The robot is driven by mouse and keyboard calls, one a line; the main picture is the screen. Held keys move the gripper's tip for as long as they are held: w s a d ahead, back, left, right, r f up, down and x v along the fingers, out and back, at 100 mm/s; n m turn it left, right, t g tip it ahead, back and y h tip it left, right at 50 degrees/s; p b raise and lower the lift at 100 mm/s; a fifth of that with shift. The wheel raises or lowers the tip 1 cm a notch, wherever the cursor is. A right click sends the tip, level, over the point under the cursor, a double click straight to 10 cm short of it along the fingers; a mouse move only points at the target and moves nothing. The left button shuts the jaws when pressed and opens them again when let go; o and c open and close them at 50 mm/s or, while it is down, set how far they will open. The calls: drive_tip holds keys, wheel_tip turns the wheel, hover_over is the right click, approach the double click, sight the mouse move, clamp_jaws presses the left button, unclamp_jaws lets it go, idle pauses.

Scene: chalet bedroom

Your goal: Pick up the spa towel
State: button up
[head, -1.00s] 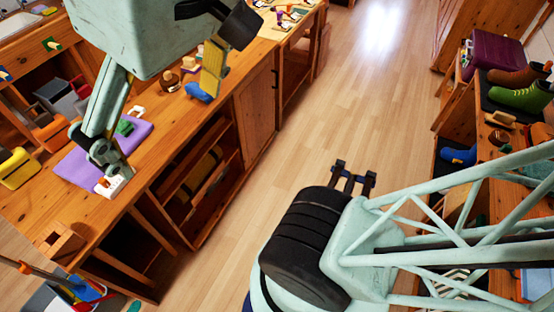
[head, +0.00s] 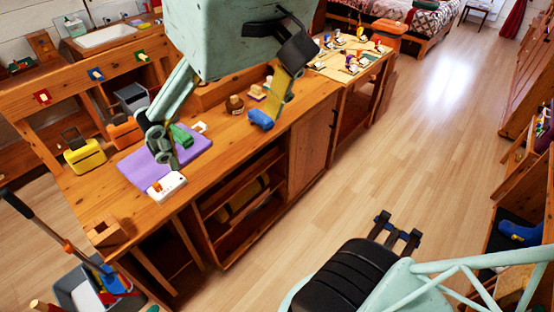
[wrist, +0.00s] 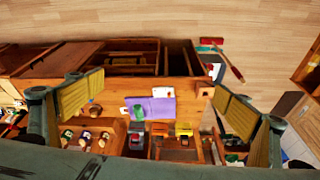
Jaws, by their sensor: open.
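A flat purple cloth-like piece (head: 140,172) lies on the wooden bench at the left in the head view; it may be the spa towel, but I cannot tell for sure. It also shows in the wrist view (wrist: 162,106), below me between my fingers. A green item (head: 182,137) lies on it and a white item (head: 168,187) is at its near edge. My gripper (head: 215,138) hangs above the bench, fingers wide apart and empty. In the head view one finger overlaps the purple piece. In the wrist view the yellow-padded fingers (wrist: 165,102) stand left and right.
On the bench are a yellow case (head: 85,155), an orange case (head: 124,131), a blue item (head: 261,119) and a wooden box (head: 105,233). A yellowish roll (head: 243,199) lies on the shelf below. A grey bin (head: 80,292) stands at front left. The floor (head: 400,150) is mostly clear.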

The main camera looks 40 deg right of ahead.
drive_tip(key=w+d+r+m+p, duration=0.15)
drive_tip(key=w+d, duration=0.25)
drive_tip(key=w, duration=0.5)
drive_tip(key=w+d+r+m, duration=0.1)
drive_tip(key=w+d+m, duration=0.2)
drive_tip(key=w, duration=0.6)
drive_tip(key=m+g+p, duration=0.4)
drive_tip(key=m, duration=0.9)
hover_over(260, 115)
wheel_tip(260, 115, down, 35)
drive_tip(key=shift+w+d, duration=0.1)
drive_tip(key=shift+f, duration=4.3)
drive_tip(key=shift+f, duration=0.1)
